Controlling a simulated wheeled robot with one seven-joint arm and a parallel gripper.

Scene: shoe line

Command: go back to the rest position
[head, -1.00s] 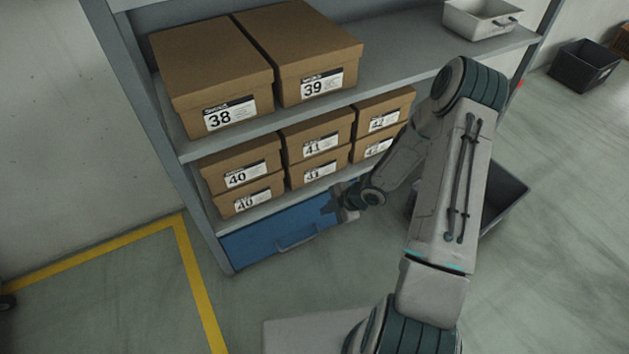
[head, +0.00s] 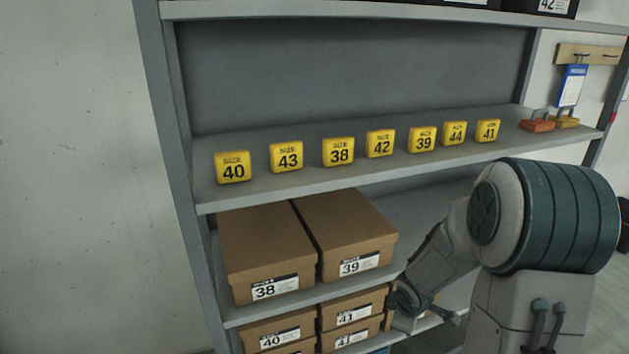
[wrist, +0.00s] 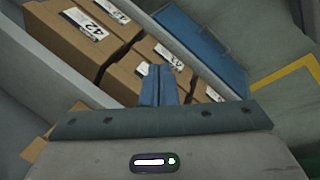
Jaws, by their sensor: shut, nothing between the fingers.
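My gripper (head: 447,315) shows low in the head view, small and partly lost against my arm, in front of the lower shoe boxes. In the wrist view its two blue-grey fingers (wrist: 157,85) are together with nothing held. Behind them are brown shoe boxes, one labelled 42 (wrist: 84,24). How far the fingers are from the boxes is hard to tell. My arm is bent, with its large elbow joint at the right of the head view.
A grey shelf rack (head: 180,120) holds yellow size blocks (head: 338,152) on its middle shelf, with orange and yellow padlocks (head: 537,125) at the right. Large boxes 38 (head: 265,250) and 39 (head: 345,232) stand below. A blue drawer (wrist: 200,45) shows in the wrist view.

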